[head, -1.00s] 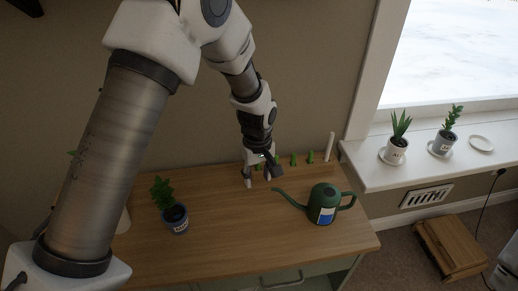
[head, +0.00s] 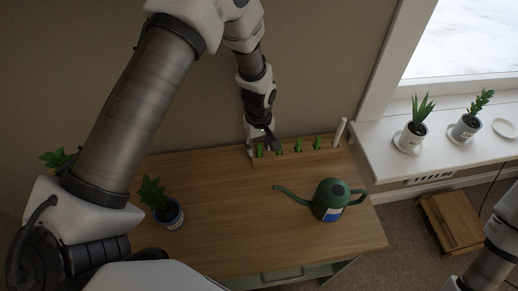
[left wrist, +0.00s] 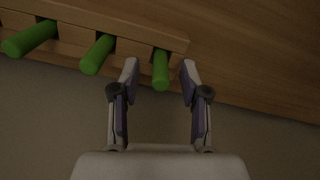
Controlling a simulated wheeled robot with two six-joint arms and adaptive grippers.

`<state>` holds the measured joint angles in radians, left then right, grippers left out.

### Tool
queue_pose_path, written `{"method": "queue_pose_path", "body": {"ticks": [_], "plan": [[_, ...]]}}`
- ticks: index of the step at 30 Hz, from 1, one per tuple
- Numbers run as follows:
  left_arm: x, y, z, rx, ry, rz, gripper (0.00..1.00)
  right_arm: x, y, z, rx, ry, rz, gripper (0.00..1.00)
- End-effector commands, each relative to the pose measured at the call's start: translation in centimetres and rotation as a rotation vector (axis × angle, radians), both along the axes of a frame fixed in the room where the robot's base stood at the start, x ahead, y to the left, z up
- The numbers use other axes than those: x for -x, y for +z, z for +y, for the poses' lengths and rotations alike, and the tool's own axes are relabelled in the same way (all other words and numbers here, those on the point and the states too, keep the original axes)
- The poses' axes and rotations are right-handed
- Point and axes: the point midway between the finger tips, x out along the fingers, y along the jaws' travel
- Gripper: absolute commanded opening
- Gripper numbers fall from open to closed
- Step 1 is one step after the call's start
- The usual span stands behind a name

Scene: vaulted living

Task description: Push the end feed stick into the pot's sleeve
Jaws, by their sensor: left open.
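Several green feed sticks stand in a wooden rack (head: 285,158) at the back edge of the table. The end feed stick (head: 259,150) is the leftmost in the head view and the rightmost in the left wrist view (left wrist: 161,70). My left gripper (head: 264,149) is open, with one finger on each side of that stick; in the left wrist view (left wrist: 160,78) gaps show on both sides. A dark blue pot (head: 171,215) with a leafy plant and a pale label stands at the table's left front. I cannot make out its sleeve. My right gripper is out of view.
A green watering can (head: 328,202) stands on the right of the table (head: 235,215). A white upright stick (head: 340,132) is at the rack's right end. Two potted plants stand on the windowsill (head: 375,160). The table's middle is clear.

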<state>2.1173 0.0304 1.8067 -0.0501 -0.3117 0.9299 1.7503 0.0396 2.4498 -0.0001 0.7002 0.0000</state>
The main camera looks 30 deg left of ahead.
Motion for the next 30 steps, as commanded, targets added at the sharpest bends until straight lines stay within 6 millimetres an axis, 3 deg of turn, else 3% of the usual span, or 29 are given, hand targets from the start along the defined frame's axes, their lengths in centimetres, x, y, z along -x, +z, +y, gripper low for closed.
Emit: {"method": "queue_pose_path", "body": {"ticks": [4,5,8,9,21,25,30], "plan": [[0.0,0.0,0.0,0.0,0.0,-0.001,0.45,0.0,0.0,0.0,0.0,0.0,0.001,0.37],[0.0,0.0,0.0,0.0,-0.001,-0.001,0.38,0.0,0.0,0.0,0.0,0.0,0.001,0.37],[0.0,0.0,0.0,0.0,0.0,-0.001,0.04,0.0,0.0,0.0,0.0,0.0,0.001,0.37],[0.0,0.0,0.0,0.0,0.0,-0.001,0.0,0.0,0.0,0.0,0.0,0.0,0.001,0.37],[-0.1,0.5,0.0,0.0,0.0,-0.001,0.0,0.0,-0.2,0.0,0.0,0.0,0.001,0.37],[-0.2,2.8,0.0,0.0,0.0,-0.006,0.0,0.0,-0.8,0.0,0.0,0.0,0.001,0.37],[-0.2,7.0,0.0,0.0,0.0,-0.006,0.0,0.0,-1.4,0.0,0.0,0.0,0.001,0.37]]}}
